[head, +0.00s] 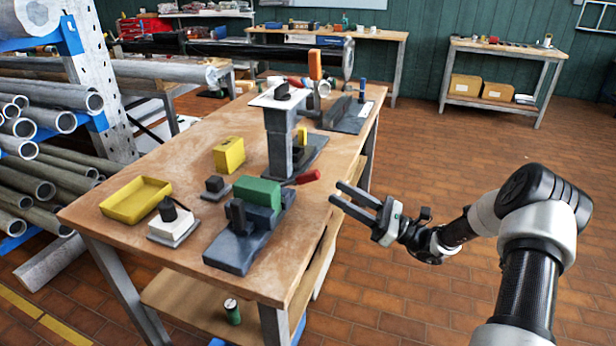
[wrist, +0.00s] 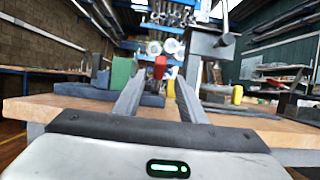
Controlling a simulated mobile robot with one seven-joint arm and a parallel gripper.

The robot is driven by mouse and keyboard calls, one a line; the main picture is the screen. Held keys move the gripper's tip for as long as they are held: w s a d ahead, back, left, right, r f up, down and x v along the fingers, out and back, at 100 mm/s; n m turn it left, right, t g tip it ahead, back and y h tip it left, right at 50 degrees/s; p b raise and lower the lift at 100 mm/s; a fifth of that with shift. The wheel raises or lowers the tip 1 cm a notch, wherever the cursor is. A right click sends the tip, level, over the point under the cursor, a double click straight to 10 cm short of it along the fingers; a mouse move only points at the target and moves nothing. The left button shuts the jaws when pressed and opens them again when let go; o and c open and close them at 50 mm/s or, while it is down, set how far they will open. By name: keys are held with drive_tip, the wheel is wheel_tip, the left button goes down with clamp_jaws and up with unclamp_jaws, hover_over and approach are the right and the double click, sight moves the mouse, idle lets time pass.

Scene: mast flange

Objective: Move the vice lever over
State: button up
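The vice (head: 248,232) is a dark blue-grey block with a green part on the bench, near its front right edge. Its lever (head: 306,177) has a red handle that points right, toward the bench edge. My gripper (head: 350,197) is open and empty, just off the bench's right edge, to the right of the red handle. In the wrist view the red handle (wrist: 160,67) shows beyond and between my open fingers (wrist: 155,95), apart from them as far as I can tell. The green part (wrist: 122,73) of the vice is left of the fingers there.
A grey column stand (head: 279,135) rises behind the vice. A yellow tray (head: 135,200), a yellow block (head: 229,154) and a white-based device (head: 173,223) lie to the left on the bench (head: 110,228). The floor right of the bench is clear around my arm.

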sight(308, 173)
drive_tip(key=x, duration=1)
drive_tip(key=shift+w+a+b, duration=0.1)
drive_tip(key=shift+a+b, duration=0.1)
drive_tip(key=shift+b, duration=0.2)
clamp_jaws()
